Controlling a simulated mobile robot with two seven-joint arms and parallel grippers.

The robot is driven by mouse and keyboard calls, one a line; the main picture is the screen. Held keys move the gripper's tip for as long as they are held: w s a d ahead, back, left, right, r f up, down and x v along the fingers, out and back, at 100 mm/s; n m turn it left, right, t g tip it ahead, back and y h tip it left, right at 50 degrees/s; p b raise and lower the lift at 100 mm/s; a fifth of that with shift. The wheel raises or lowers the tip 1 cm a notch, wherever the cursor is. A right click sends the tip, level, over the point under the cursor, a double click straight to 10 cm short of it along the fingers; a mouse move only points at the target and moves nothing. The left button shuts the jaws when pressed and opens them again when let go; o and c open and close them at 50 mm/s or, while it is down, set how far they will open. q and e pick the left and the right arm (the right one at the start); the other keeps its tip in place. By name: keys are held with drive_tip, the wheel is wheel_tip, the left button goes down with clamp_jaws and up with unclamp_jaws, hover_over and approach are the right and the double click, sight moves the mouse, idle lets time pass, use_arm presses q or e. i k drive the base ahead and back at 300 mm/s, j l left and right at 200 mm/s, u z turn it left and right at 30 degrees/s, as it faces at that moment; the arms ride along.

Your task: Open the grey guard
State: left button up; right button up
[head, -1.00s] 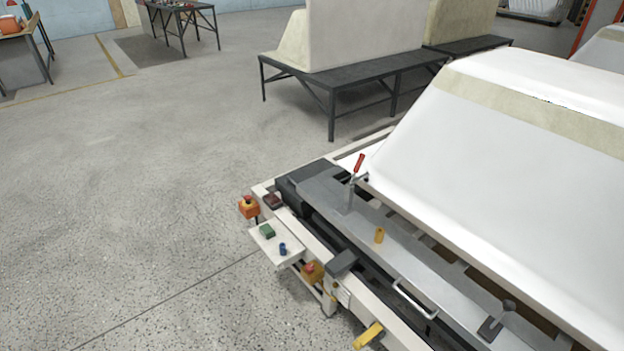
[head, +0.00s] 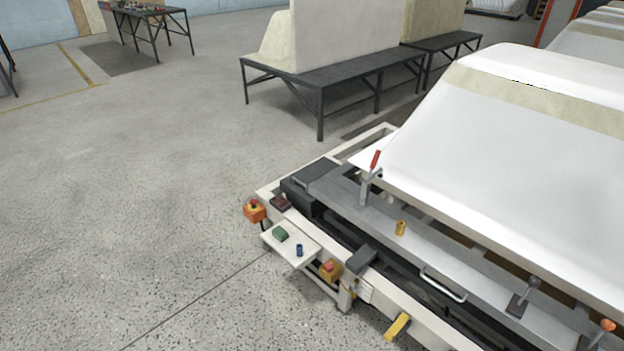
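The grey guard (head: 395,240) is a long flat metal panel along the front of the machine, below the white tub shell (head: 500,150). It lies flat. A silver bar handle (head: 443,286) is fixed near its front edge. A toggle clamp with a red grip (head: 372,176) stands upright at its far left end. A second clamp with a dark knob (head: 526,295) sits further right, and an orange-tipped knob (head: 605,328) shows at the lower right edge. Neither of my grippers is in view.
A small white shelf (head: 301,254) with a green block (head: 281,234) and a blue cylinder (head: 299,250) juts from the machine's front left. Orange boxes with red buttons (head: 255,211) are beside it. A dark bench (head: 340,80) stands behind. The floor at left is clear.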

sight(295, 185)
drive_tip(key=i+j+z, duration=0.15)
drive_tip(key=z, duration=0.2)
drive_tip(key=i+j+z, duration=0.2)
drive_tip(key=z, duration=0.15)
drive_tip(key=i+j+z, duration=0.1)
drive_tip(key=j+z, duration=0.25)
drive_tip(key=i+j+z, duration=0.1)
drive_tip(key=j, duration=0.25)
drive_tip(key=i+j+z, duration=0.1)
drive_tip(key=j, duration=0.3)
drive_tip(key=i+j, duration=0.25)
drive_tip(key=j, duration=0.15)
drive_tip(key=i+j+z, duration=0.15)
drive_tip(key=j, duration=0.25)
drive_tip(key=i+j+z, duration=0.1)
drive_tip(key=j, duration=0.3)
